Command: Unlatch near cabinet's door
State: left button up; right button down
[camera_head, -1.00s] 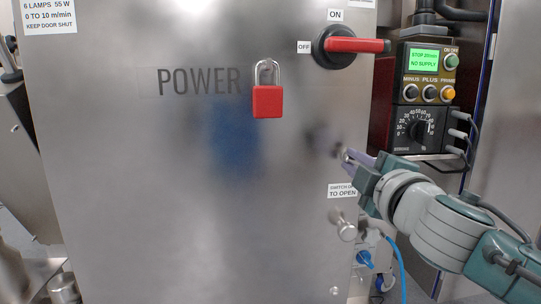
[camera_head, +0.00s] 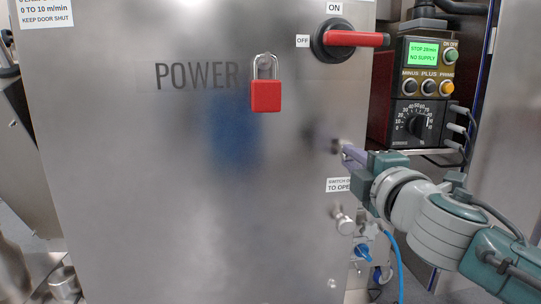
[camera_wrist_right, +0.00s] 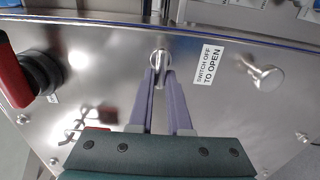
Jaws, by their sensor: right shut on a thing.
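The near cabinet's door (camera_head: 180,190) is a brushed steel panel and stands shut. A small round metal latch (camera_wrist_right: 160,58) sits near its right edge, above the "SWITCH OFF TO OPEN" label (camera_wrist_right: 206,65). My right gripper (camera_head: 345,151) reaches this latch from the right. In the right wrist view its purple fingers (camera_wrist_right: 160,76) are closed in on the latch, which partly hides between the tips. A metal knob (camera_head: 343,220) stands out below the label, apart from the fingers. My left gripper is not in view.
A red rotary switch handle (camera_head: 358,39) points right, with ON above and OFF to its left. A red padlock (camera_head: 266,96) hangs on the door's upper part. A control box (camera_head: 420,85) with cables stands right of the cabinet, above my right arm.

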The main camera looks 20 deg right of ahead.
jog(key=c, duration=0.9)
grip_release()
jog(key=shift+o, duration=0.2)
jog(key=p+v, duration=0.1)
jog(key=v, duration=0.9)
jog(key=shift+d, duration=0.1)
